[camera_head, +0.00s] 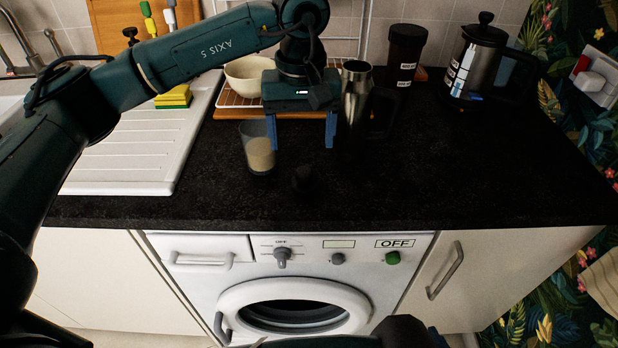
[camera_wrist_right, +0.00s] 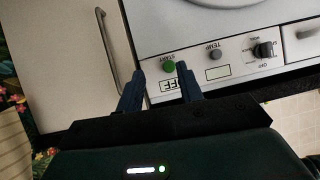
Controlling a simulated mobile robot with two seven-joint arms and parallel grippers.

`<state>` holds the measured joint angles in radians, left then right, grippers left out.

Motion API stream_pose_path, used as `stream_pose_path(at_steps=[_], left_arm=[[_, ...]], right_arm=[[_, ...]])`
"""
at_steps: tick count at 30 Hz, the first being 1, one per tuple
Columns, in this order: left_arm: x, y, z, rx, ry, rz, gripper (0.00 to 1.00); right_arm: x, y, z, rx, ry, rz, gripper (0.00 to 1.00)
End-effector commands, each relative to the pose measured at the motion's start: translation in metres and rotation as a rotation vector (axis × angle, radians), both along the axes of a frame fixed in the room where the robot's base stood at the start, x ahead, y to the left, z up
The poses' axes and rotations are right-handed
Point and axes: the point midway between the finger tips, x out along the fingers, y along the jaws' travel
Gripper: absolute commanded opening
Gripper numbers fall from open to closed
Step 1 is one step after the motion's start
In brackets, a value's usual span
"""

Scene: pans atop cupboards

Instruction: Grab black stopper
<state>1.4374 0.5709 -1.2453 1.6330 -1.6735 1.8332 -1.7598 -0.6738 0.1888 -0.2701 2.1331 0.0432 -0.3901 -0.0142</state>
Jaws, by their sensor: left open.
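The black stopper (camera_head: 303,178) is a small dark piece on the black counter, hard to make out against it. It stands near the front edge, right of a glass holding something beige (camera_head: 260,153). My left gripper (camera_head: 301,142) points down behind the stopper in the head view. Its two blue fingers are spread wide with nothing seen between them. My right gripper (camera_wrist_right: 160,72) shows in the right wrist view with its fingers apart and empty, facing the washing machine's controls.
A metal shaker (camera_head: 355,100) stands just right of my left gripper. A dark jar (camera_head: 404,58) and a French press (camera_head: 476,65) are behind. A bowl (camera_head: 247,76) sits on a rack. The counter at right is clear; the washing machine (camera_head: 210,285) is below.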

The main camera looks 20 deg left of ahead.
Motion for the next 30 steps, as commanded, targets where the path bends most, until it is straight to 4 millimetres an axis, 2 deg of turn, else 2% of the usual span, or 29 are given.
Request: stream_pose_path(at_steps=[3,6,13,21,30], left_arm=[[-0.001,0.0,-0.022,-0.001,0.004,0.0,0.72],[-0.001,-0.001,-0.035,-0.002,0.002,0.0,0.72],[-0.001,-0.002,-0.051,-0.003,0.003,0.0,0.72],[-0.002,-0.004,-0.089,-0.005,0.002,0.001,0.72],[-0.001,-0.004,-0.094,-0.006,0.0,0.0,0.71]], right_arm=[[0.0,0.0,0.002,-0.006,0.001,0.001,0.37],[0.0,-0.001,0.002,-0.011,0.002,0.001,0.37],[0.0,-0.002,0.005,-0.014,0.005,-0.002,0.37],[0.0,-0.008,0.004,-0.024,0.023,-0.019,0.37],[0.001,-0.007,0.004,-0.022,0.023,-0.023,0.37]])
